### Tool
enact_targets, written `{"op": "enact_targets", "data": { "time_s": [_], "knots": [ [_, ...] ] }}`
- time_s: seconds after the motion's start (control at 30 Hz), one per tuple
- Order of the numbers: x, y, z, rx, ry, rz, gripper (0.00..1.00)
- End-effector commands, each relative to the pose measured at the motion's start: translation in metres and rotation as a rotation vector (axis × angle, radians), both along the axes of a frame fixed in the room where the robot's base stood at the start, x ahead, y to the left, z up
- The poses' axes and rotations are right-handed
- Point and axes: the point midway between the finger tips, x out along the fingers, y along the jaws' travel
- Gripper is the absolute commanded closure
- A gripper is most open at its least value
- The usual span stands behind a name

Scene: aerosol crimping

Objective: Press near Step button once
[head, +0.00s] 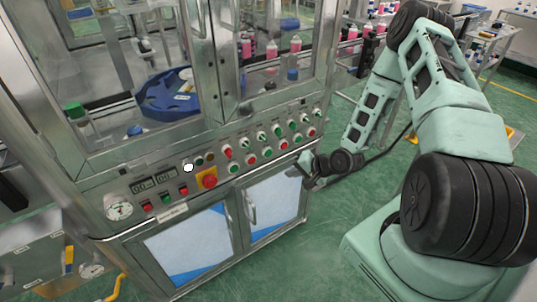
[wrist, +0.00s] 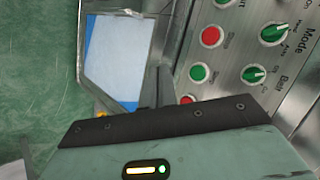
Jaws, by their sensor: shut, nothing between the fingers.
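The control panel (head: 225,160) of the machine carries rows of red and green buttons and green selector knobs. In the wrist view I see a red button (wrist: 211,36), a green button (wrist: 198,73) and another red button (wrist: 187,99) partly hidden by my gripper. The small labels are too blurred to tell surely which button is Step. My gripper (wrist: 158,87) is shut and empty, its fingers beside the green button and the partly hidden red one. In the head view my gripper (head: 306,165) is at the panel's right end; contact cannot be told.
Green selector knobs (wrist: 273,33) stand out beside the buttons. A red emergency button on a yellow plate (head: 208,181) sits farther left. Cabinet doors (head: 272,205) with handles lie below the panel. Green floor (head: 300,270) is open in front.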

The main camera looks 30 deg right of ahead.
Motion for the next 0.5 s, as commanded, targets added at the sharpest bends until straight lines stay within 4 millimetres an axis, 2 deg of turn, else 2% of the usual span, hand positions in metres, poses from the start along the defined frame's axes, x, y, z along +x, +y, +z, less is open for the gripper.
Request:
{"op": "enact_targets", "data": {
  "time_s": [0.17,0.5],
  "knots": [
    [0.015,0.001,0.000,-0.001,-0.003,0.002,1.00],
    [0.061,0.003,0.000,-0.002,-0.003,0.003,1.00]
  ]
}}
